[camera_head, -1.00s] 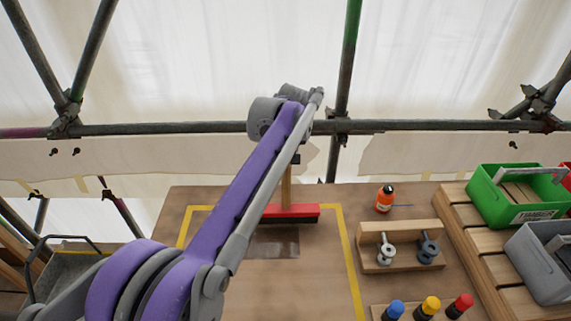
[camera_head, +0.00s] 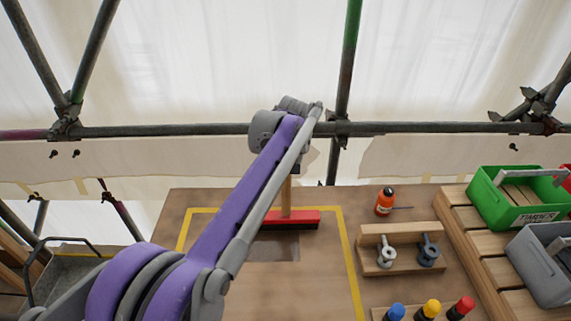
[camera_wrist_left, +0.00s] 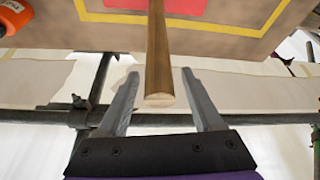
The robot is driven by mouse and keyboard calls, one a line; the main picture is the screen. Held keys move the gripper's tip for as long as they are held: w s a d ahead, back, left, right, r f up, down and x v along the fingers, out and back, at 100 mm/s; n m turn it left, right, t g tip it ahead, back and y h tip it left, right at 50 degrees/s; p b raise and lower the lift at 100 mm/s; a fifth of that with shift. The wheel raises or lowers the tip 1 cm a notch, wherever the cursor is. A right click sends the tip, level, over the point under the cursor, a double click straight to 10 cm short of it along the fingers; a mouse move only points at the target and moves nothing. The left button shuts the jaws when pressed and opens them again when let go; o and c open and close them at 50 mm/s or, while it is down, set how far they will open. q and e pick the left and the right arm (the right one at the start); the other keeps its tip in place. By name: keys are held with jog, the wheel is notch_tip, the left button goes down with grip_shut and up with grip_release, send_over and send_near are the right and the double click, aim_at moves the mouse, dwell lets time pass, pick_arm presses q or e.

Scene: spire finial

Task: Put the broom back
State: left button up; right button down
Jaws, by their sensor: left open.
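The broom has a red head (camera_head: 292,219) with dark bristles, low over the table inside a yellow-taped outline. Its wooden handle (camera_head: 286,192) rises from the head and is partly hidden behind my left arm. In the left wrist view, the handle (camera_wrist_left: 158,50) runs down between the fingers of my left gripper (camera_wrist_left: 160,74), its cut end facing the camera. The fingers are open, one on each side of the handle, with gaps visible. In the head view my arm hides most of this gripper. My right gripper is not in view.
The brown table (camera_head: 300,290) has a darker rectangle before the broom head. To the right are an orange bottle (camera_head: 385,201), a wooden holder (camera_head: 397,236) with two metal eyebolts, and several capped markers (camera_head: 430,308). A green crate (camera_head: 515,200) and grey crate (camera_head: 545,262) stand beyond. Scaffold poles cross behind.

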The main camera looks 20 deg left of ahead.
pick_arm(q)
jog(key=p+v, duration=0.1)
jog(key=v, duration=1.1)
jog(key=s+d+f+m+t+h, duration=0.1)
jog(key=s+d+f+m, duration=0.2)
jog(key=s+f, duration=0.8)
jog(key=s+d+f+m+h, duration=0.1)
jog(key=s+d+f+m, duration=0.2)
jog(key=s+f, duration=0.9)
jog(key=s+m, duration=0.1)
jog(key=s, duration=0.3)
jog(key=shift+s+d+t+h, duration=0.35)
jog(key=shift+t+h, duration=0.05)
jog(key=shift+f, duration=0.1)
